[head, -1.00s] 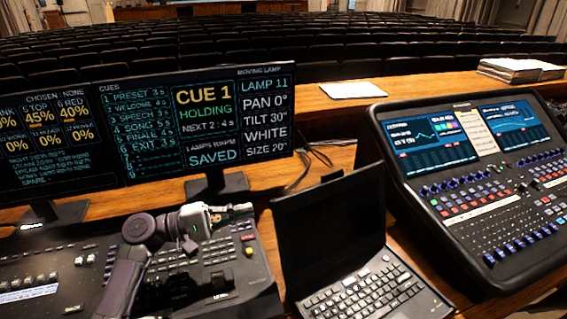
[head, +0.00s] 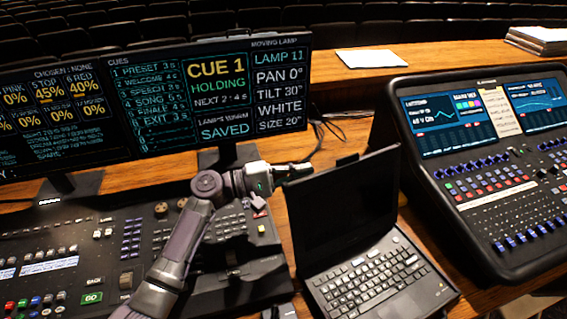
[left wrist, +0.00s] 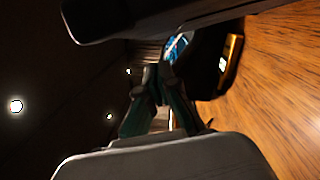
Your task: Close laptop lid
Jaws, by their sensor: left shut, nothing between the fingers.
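The black laptop (head: 365,235) stands open on the wooden desk, its dark screen lid (head: 343,200) raised and its keyboard facing up. My left gripper (head: 308,169) is shut and empty, its tip by the upper left corner of the lid. Whether it touches the lid I cannot tell. In the left wrist view the shut fingers (left wrist: 150,95) show in the middle, with a dark edge across the top that may be the lid. My right gripper is in neither view.
A lighting console (head: 130,250) fills the left, under two monitors (head: 220,95) on stands. A sound mixing console (head: 490,160) stands right of the laptop. Cables (head: 335,125) lie behind the lid. Papers (head: 373,58) lie on the rear ledge.

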